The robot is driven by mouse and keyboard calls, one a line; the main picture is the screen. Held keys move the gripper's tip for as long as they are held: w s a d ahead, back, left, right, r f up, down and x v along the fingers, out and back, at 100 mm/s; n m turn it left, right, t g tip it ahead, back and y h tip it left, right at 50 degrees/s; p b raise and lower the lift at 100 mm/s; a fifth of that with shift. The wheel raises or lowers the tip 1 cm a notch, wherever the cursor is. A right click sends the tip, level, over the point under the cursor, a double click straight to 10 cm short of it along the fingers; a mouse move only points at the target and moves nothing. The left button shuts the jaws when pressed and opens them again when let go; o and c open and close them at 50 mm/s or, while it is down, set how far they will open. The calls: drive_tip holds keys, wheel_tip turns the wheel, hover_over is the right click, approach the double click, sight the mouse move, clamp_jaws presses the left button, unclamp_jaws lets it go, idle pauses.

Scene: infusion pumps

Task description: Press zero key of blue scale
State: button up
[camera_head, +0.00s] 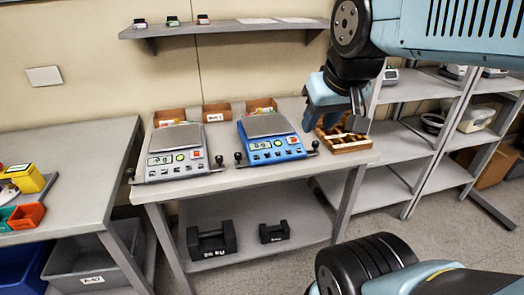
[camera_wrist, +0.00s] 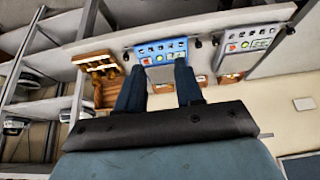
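The blue scale (camera_head: 290,152) stands on the middle table, with a grey weighing plate, a small display and a front panel of several keys. The key labels are too small to read, so I cannot tell which is zero. In the wrist view the blue scale (camera_wrist: 162,45) appears upside down beyond my fingers. My gripper (camera_head: 334,115) is up and to the right of the scale, in front of the wooden tray, not touching the panel. In the wrist view my gripper (camera_wrist: 160,75) has its two dark fingers apart with nothing between them.
A grey scale (camera_head: 174,168) stands left of the blue one. A wooden tray (camera_head: 345,143) sits at the table's right end. Black knobs stick up by the front edge. Dark weights (camera_head: 211,240) lie on the lower shelf. A wall shelf (camera_head: 225,28) hangs behind.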

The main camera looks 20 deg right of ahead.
clamp_jaws()
idle(1.4)
